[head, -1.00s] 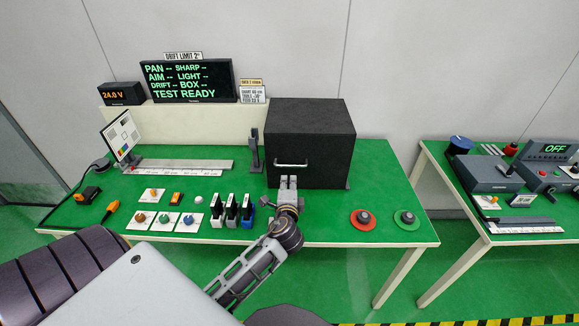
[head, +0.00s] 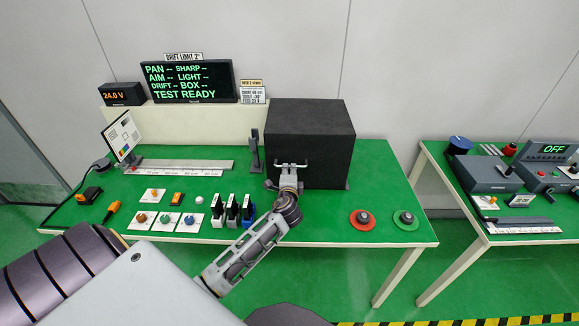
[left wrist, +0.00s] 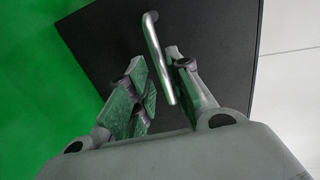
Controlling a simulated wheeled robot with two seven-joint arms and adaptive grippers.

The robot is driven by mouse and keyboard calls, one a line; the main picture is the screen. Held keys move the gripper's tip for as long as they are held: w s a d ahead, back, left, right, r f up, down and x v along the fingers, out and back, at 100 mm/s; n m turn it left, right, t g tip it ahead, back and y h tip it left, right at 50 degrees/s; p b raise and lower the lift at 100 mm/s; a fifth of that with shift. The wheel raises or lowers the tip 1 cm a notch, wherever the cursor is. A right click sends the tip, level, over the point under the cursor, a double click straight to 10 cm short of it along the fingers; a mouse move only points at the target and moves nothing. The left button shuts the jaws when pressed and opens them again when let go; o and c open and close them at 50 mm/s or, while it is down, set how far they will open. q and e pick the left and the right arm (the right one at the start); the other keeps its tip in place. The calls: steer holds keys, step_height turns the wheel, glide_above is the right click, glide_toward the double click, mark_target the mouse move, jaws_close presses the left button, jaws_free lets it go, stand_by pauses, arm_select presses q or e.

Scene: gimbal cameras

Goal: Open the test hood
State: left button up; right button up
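The test hood is a black box (head: 320,140) standing closed on the green table, with a light metal bar handle (head: 291,164) low on its front face. My left gripper (head: 288,170) is at the handle. In the left wrist view the handle (left wrist: 157,60) runs between the two open fingers of the gripper (left wrist: 165,90), nearer the right finger, against the black front (left wrist: 215,35). Whether a finger touches the handle I cannot tell. My right gripper is not in view.
On the green table (head: 330,225), a red disc (head: 362,218) and a green disc (head: 406,219) lie right of my arm. Black, grey and blue blocks (head: 232,211) stand to its left. A dark post (head: 254,150) stands beside the hood. A second table (head: 525,230) is at right.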

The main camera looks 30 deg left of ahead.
arm_select(q)
steer(key=shift+x, duration=2.2)
steer(key=shift+c, duration=0.2)
jaws_close()
